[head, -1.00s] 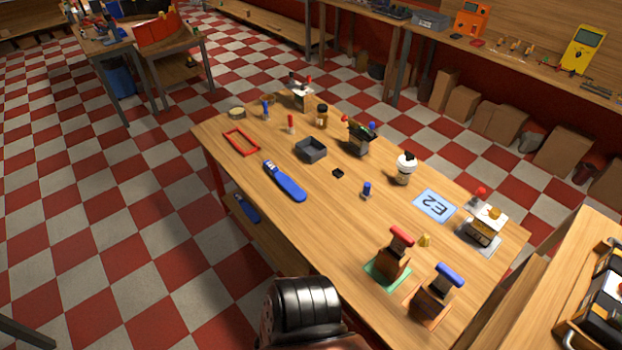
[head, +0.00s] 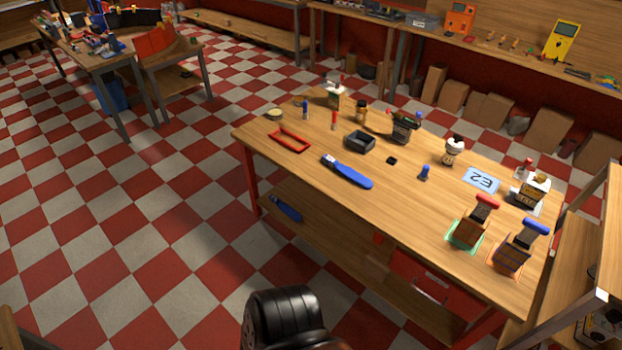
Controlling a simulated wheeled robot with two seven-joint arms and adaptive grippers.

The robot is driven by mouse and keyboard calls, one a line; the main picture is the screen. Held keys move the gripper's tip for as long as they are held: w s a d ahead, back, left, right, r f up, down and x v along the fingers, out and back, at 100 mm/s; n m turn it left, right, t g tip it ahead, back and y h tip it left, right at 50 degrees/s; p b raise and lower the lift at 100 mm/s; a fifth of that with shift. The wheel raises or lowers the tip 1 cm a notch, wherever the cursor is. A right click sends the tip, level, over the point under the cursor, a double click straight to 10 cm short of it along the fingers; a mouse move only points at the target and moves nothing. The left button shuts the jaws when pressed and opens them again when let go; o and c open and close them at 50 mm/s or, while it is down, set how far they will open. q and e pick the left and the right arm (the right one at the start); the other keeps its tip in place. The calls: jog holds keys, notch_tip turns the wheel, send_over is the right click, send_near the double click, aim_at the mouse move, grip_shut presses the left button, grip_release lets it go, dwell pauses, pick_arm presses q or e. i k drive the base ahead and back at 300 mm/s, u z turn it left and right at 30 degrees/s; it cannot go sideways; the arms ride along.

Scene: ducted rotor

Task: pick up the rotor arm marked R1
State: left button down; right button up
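A long blue rotor arm (head: 347,171) lies flat on the wooden workbench (head: 310,172), near its front edge, with a pale mark at its left end. A second blue piece of similar shape (head: 287,209) lies on the shelf below the bench, partly shaded. I cannot read R1 on either one. Neither gripper shows in the head view; only a black rounded part of my own body is at the bottom.
A red frame (head: 290,139) and a dark open box (head: 360,140) lie near the blue arm. A blue E2 card (head: 481,180) and red- and blue-handled stands (head: 472,224) are at the right. Checkered floor (head: 130,240) is clear at the left.

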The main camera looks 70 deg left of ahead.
aim_at(356, 177)
jog(key=k, duration=0.35)
jog(key=u, duration=2.45)
jog(key=i, duration=0.15)
jog(key=z, duration=0.15)
